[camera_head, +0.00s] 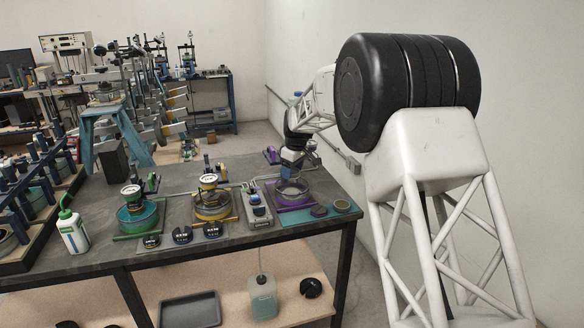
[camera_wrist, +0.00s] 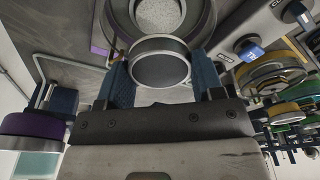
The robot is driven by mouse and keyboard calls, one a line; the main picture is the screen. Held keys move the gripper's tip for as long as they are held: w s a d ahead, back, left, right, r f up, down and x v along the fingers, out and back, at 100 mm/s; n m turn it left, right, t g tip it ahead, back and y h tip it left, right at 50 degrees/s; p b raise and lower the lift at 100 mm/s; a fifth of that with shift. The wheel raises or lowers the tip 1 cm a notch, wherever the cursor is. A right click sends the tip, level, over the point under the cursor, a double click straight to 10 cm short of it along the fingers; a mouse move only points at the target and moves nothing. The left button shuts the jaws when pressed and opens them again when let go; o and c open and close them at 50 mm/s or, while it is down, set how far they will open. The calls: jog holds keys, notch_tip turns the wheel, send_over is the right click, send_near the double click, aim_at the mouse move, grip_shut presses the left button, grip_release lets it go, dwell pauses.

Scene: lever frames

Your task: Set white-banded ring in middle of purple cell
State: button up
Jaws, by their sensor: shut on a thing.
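My gripper (camera_head: 291,172) points down over the purple cell (camera_head: 294,203) at the right of the bench. The ring overlaps the cell's centre in that view. Whether it touches the cell cannot be told.
A yellow cell (camera_head: 212,208) and a green cell (camera_head: 138,218) stand to the left, with a grey control box (camera_head: 257,212) between yellow and purple. A teal mat (camera_head: 305,222) with round parts lies in front of the purple cell. A purple-based part (camera_head: 271,155) stands behind.

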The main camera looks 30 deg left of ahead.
aim_at(291, 191)
jog(key=shift+f, duration=3.05)
jog(key=shift+f, duration=0.2)
jog(key=o, duration=1.1)
jog(key=shift+d+r, duration=0.2)
jog(key=shift+r, duration=1.1)
jog(key=shift+d+r, duration=0.2)
jog(key=shift+r, duration=1.05)
jog(key=shift+d+r, duration=0.2)
jog(key=shift+r, duration=1.1)
